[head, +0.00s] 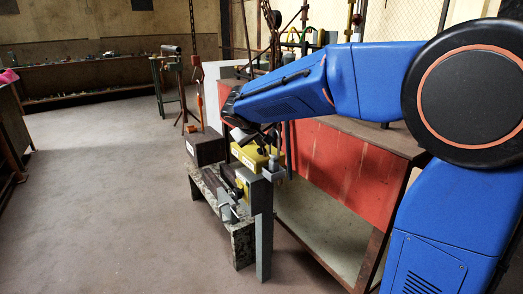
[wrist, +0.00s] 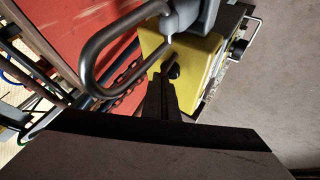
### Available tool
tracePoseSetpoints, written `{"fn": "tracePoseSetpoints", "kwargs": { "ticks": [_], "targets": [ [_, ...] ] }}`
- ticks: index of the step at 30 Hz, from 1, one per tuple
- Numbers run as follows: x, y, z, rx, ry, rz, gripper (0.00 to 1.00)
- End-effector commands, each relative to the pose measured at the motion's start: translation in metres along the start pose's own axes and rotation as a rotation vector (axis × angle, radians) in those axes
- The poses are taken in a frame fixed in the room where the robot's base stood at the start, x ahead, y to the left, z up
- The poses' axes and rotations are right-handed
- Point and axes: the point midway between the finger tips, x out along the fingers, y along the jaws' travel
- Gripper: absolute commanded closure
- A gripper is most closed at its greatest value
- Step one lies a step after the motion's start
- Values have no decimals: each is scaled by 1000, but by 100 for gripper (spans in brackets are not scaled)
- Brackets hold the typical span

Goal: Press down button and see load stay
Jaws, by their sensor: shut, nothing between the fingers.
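A yellow box (head: 247,157) stands on a speckled bench at centre in the head view. In the wrist view the yellow box (wrist: 205,60) fills the upper middle, and a small black knob, which may be the button (wrist: 174,72), sits on it. My gripper (wrist: 165,78) shows as dark shut fingers reaching up to beside the knob; whether they touch it I cannot tell. In the head view my arm's end is above the yellow box and its fingertips are hard to make out. A grey metal loop (wrist: 91,55) hangs from a grey body across the top of the wrist view. I cannot identify the load.
The speckled bench (head: 243,246) also carries a dark brown box (head: 205,147). A red-fronted workbench (head: 335,165) stands close behind on the right. Chains and hooks hang above it. The floor (head: 100,215) on the left is clear.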

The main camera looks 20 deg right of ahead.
Motion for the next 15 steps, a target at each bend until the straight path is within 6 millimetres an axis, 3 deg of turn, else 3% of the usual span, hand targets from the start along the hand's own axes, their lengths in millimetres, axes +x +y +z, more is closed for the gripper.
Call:
{"fn": "tracePoseSetpoints", "kwargs": {
  "ticks": [15],
  "targets": [
    [-9, 6, -6, 1, 0, 0, 100]
  ]
}}
